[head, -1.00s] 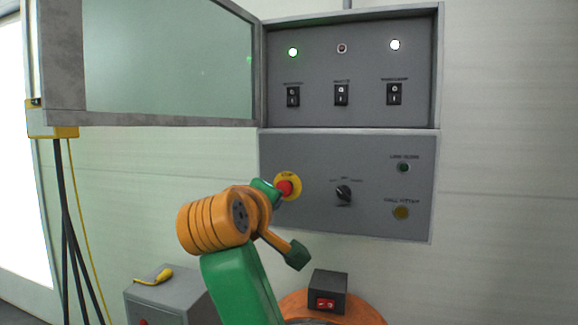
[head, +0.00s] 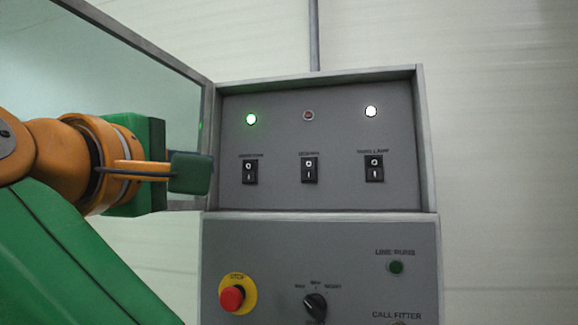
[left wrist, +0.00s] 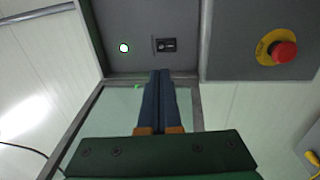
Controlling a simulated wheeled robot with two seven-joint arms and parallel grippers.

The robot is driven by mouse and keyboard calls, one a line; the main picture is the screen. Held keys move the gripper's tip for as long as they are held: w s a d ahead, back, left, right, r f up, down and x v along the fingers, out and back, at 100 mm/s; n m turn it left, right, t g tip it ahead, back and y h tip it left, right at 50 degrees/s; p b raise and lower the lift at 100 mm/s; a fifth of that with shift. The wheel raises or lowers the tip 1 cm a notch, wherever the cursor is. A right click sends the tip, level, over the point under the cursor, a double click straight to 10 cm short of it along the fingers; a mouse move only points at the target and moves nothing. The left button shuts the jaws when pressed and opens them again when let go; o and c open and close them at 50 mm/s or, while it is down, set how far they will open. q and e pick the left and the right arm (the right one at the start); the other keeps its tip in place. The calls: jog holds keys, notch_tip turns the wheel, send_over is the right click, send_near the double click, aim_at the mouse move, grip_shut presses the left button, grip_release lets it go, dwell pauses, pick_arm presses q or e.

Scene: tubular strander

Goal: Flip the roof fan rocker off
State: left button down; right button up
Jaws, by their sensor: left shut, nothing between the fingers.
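Three black rockers sit in a row on the upper grey panel; their labels are blurred, and I cannot read for certain which says roof fan. The left rocker (head: 250,172) has a lit green lamp (head: 251,119) above it. The middle rocker (head: 309,170) has an unlit lamp, and the right rocker (head: 374,168) has a lit white lamp. My left gripper (head: 205,173) is shut and empty, just left of the left rocker in the head view. In the left wrist view the closed fingertips (left wrist: 161,73) point towards the left rocker (left wrist: 165,45), apparently short of it. My right gripper is out of view.
An open glazed door (head: 150,50) hangs at the panel's left, behind my left arm. The lower panel carries a red stop button (head: 232,298), a selector knob (head: 315,306) and a green line-runs lamp (head: 396,267). The space right of the panel is clear.

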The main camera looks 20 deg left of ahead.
aim_at(249, 166)
pick_arm(q)
jog(key=p+x, duration=0.5)
jog(key=x, duration=0.8)
jog(key=shift+w+d, duration=0.1)
jog(key=shift+w, duration=0.5)
